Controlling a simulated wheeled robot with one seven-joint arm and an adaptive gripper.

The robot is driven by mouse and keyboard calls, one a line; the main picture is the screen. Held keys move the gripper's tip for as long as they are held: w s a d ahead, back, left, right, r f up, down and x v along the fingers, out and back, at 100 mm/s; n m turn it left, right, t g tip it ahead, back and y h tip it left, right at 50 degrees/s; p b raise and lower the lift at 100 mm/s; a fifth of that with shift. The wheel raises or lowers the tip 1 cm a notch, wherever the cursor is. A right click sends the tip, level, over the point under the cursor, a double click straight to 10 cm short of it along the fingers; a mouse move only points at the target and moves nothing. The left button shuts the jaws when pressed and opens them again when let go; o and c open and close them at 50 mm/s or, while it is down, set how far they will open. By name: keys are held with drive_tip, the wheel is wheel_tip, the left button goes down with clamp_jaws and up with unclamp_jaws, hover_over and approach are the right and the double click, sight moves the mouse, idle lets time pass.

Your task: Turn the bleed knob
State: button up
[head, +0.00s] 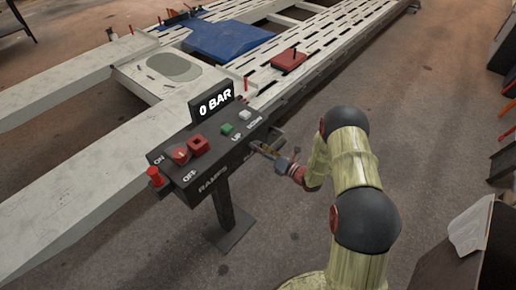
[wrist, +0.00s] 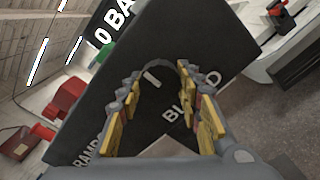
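The bleed knob (wrist: 163,72) is a dark round knob with a white mark, on the dark front panel of the console by the partly covered word "BLEED" in the wrist view. My gripper (wrist: 160,80) has its yellow and grey fingers apart, one on each side of the knob. Their tips lie close to its edges; whether they touch it I cannot tell. In the head view my gripper (head: 258,148) is at the right end of the console (head: 212,170), where the knob is hidden or too small to make out.
The console display (head: 213,103) reads "0 BAR". Red ON/OFF controls (head: 198,146), a red stop button (head: 155,175), a green UP button (head: 227,129) and a white DOWN button (head: 245,115) sit on top. The frame bench (head: 330,45) stands behind.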

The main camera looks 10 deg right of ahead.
drive_tip(key=o, duration=0.5)
drive_tip(key=shift+c, duration=0.2)
drive_tip(key=shift+d, duration=0.1)
drive_tip(key=v, duration=1.2)
